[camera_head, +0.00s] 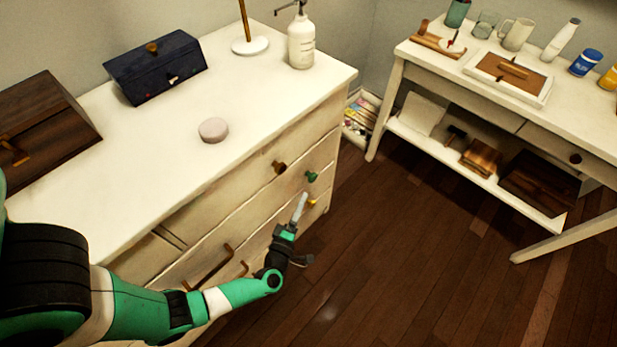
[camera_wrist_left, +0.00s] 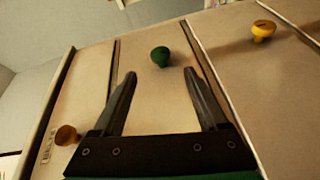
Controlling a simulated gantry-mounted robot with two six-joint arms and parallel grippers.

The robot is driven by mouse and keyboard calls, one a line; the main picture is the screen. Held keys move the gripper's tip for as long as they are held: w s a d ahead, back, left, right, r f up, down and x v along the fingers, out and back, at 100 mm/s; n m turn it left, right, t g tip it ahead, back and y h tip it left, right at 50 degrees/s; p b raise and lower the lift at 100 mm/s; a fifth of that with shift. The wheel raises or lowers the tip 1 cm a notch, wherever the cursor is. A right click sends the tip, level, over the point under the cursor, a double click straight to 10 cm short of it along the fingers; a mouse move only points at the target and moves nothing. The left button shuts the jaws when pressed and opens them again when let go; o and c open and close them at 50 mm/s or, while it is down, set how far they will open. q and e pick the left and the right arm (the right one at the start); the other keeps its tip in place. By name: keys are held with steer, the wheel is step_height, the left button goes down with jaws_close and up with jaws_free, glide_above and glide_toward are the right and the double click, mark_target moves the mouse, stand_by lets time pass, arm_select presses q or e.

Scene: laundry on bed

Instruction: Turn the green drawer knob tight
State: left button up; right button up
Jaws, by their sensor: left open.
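The green drawer knob (camera_head: 311,176) is on the front of the white dresser (camera_head: 245,155), on the middle drawer near the right end. My left gripper (camera_head: 302,205) is in front of the dresser, just below the green knob. In the left wrist view the green knob (camera_wrist_left: 160,56) shows beyond the fingertips, roughly centred between them. My left gripper (camera_wrist_left: 160,75) is open and empty, apart from the knob. My right gripper is in neither view.
A brown knob (camera_head: 280,167) is above and a yellow knob (camera_wrist_left: 263,31) below the green one. Bar handles (camera_head: 209,268) are further left. A pink disc (camera_head: 213,130), a dark blue box (camera_head: 155,67) and a bottle (camera_head: 301,42) stand on top. The wooden floor to the right is clear.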

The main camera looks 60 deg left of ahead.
mark_target(311, 181)
arm_select(q)
steer(key=b+x, duration=0.4)
steer(key=x, duration=0.6)
steer(key=shift+f, duration=0.15)
steer(key=shift+w+a, duration=0.35)
steer(key=shift+a, duration=0.1)
steer(key=shift+c, duration=0.3)
jaws_close()
steer(key=shift+r, duration=0.2)
